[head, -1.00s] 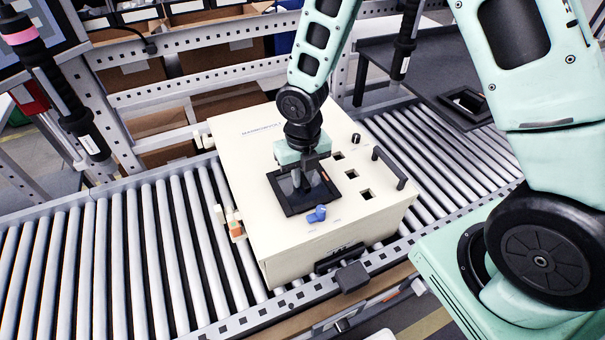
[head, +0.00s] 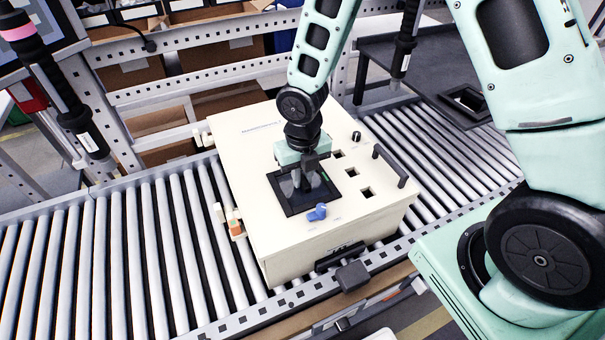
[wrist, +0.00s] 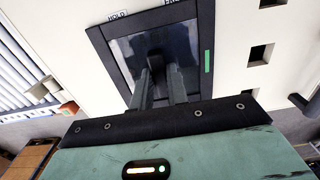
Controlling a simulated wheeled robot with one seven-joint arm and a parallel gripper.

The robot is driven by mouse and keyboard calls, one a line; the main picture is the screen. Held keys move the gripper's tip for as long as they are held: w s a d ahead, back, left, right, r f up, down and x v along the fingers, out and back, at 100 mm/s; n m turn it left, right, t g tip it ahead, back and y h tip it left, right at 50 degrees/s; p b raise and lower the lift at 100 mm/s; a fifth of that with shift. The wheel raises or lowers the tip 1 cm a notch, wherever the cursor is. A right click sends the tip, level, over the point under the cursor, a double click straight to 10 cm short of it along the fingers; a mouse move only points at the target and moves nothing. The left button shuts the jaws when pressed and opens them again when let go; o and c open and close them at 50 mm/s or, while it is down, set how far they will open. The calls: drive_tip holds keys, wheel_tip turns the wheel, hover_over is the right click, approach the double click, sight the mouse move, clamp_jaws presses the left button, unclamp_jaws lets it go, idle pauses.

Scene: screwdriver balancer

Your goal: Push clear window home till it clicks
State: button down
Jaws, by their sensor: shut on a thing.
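The clear window (wrist: 184,58) sits inside a black square frame (wrist: 209,30) on top of the cream box. In the head view the window pane (head: 322,187) looks dark and partly hidden by my gripper (head: 303,183). In the wrist view my gripper (wrist: 160,78) points down at the window, its fingers close together on a small dark grip piece near the pane's middle. Whether the pane is fully flush in the frame I cannot tell.
The cream box (head: 245,150) rests on a roller conveyor (head: 150,250). A blue knob (head: 317,212) lies just in front of the frame. Square holes (head: 367,192) and a black handle (head: 389,167) are to its right. A green strip (wrist: 207,61) marks the frame's side.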

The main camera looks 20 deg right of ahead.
idle(0.3)
drive_tip(key=c, duration=1.3)
unclamp_jaws()
wheel_tip(320, 180, up, 17)
drive_tip(key=shift+r+p, duration=0.2)
drive_tip(key=shift+p, duration=0.1)
drive_tip(key=s+a+f+m+b, duration=0.1)
drive_tip(key=s+a+m+b, duration=0.1)
drive_tip(key=s+m, duration=0.8)
drive_tip(key=s+a+f+m+b, duration=0.2)
drive_tip(key=s+m, duration=0.8)
drive_tip(key=m, duration=0.8)
drive_tip(key=shift+a+f+y+b, duration=0.3)
drive_tip(key=shift+a+b, duration=0.55)
drive_tip(key=shift+a, duration=0.3)
